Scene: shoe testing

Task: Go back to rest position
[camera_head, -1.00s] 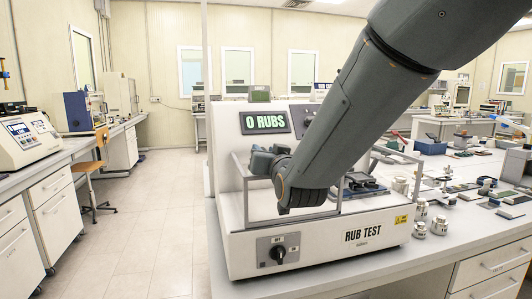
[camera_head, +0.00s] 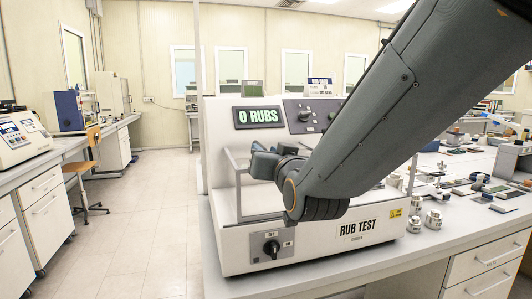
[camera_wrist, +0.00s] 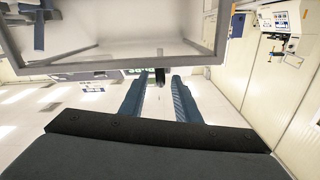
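The white rub test machine (camera_head: 225,235) stands on the bench in the head view. Its display (camera_head: 258,117) reads "0 RUBS". A black rotary knob (camera_head: 271,248) sits on its lower front panel. My gripper (camera_head: 262,163) is in front of the machine's left side, near its grey frame, partly hidden by my wrist. In the wrist view, the two blue-grey fingers (camera_wrist: 157,92) are apart with nothing held between them. The machine's frame (camera_wrist: 110,66) fills the top of that view. My arm hides much of the machine's middle and right side.
Several metal weights (camera_head: 433,219) stand on the bench to the right of the machine. Small samples and tools lie farther right. A wooden chair (camera_head: 82,165) is by the left bench (camera_head: 30,190). The floor (camera_head: 135,215) between the benches is clear.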

